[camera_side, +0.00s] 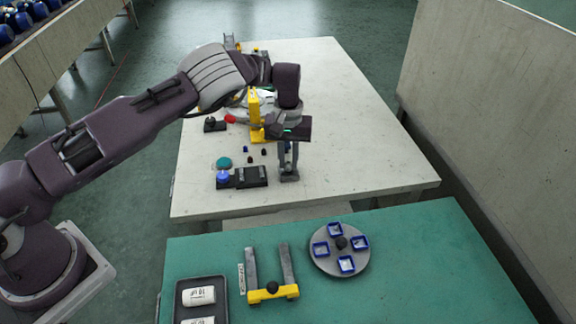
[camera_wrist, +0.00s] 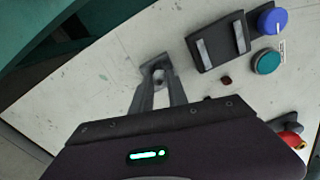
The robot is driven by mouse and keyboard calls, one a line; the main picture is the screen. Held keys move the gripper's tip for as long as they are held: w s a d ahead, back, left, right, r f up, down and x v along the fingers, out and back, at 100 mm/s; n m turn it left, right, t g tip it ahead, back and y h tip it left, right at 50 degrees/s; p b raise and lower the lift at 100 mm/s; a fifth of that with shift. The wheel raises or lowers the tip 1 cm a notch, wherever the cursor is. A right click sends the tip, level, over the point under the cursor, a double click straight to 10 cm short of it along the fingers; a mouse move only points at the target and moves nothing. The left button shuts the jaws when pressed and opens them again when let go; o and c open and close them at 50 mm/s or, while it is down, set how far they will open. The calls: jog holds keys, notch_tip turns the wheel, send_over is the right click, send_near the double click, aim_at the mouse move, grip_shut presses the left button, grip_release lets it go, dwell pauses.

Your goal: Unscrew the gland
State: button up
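My gripper (camera_side: 289,166) points down over the white table, at a small grey fitting (camera_side: 289,178) near the table's front edge. In the wrist view the two fingers (camera_wrist: 159,88) stand apart and their tips come down at the same grey fitting (camera_wrist: 151,68), which has a dark round spot on it. I cannot tell whether this fitting is the gland, or whether the fingertips touch it. The fingers and gripper body hide part of it.
A dark block (camera_side: 250,177) with a blue knob (camera_side: 223,177) and a teal disc (camera_side: 224,163) lie left of the gripper. A yellow stand (camera_side: 255,115) and a red part (camera_side: 230,119) are behind. The table's right side is clear. A green table (camera_side: 420,270) is in front.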

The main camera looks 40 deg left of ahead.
grip_shut()
jog(key=n, duration=2)
jog(key=shift+n, duration=0.3)
jog(key=shift+d, duration=0.1)
